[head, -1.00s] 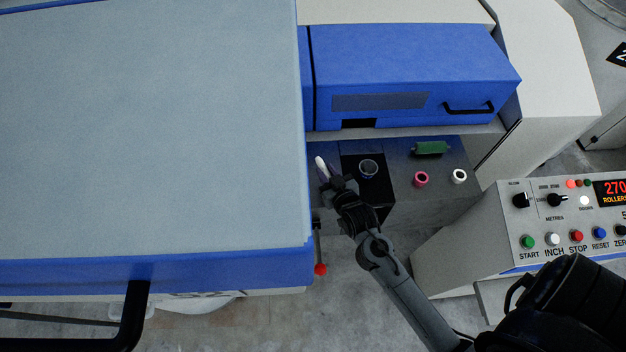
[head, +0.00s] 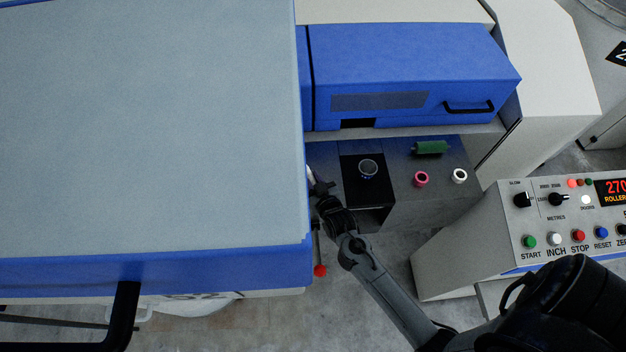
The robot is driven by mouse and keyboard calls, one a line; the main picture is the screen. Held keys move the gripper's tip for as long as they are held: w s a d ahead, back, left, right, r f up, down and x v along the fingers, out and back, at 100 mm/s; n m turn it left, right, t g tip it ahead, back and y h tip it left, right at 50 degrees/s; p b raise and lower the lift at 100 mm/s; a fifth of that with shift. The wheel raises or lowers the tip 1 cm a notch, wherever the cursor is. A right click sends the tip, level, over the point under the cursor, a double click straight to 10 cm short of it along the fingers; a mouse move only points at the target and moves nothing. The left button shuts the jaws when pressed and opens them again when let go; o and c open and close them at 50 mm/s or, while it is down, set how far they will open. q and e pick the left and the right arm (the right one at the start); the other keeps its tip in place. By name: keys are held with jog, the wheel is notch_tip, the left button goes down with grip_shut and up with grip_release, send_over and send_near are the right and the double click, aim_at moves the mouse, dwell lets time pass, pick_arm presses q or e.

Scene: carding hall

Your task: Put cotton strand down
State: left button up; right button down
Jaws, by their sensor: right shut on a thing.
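My right gripper (head: 316,186) is beside the right edge of the large grey-topped machine cover, just left of the black block. It is shut on the cotton strand (head: 309,174), a small white piece that shows at the fingertips against the cover's edge. Most of the strand is hidden by the cover and the fingers, so I cannot tell whether it touches anything below. My left gripper is not in view.
The grey-topped cover (head: 150,130) fills the left. A black block with a round dark ring (head: 368,169), a pink ring (head: 421,179), a white ring (head: 459,176) and a green roller (head: 430,148) are to the right. A red-knobbed lever (head: 320,270) stands near my arm. A control panel (head: 565,225) is at right.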

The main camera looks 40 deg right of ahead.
jog(key=shift+f, duration=0.1)
jog(key=c, duration=0.9)
grip_release()
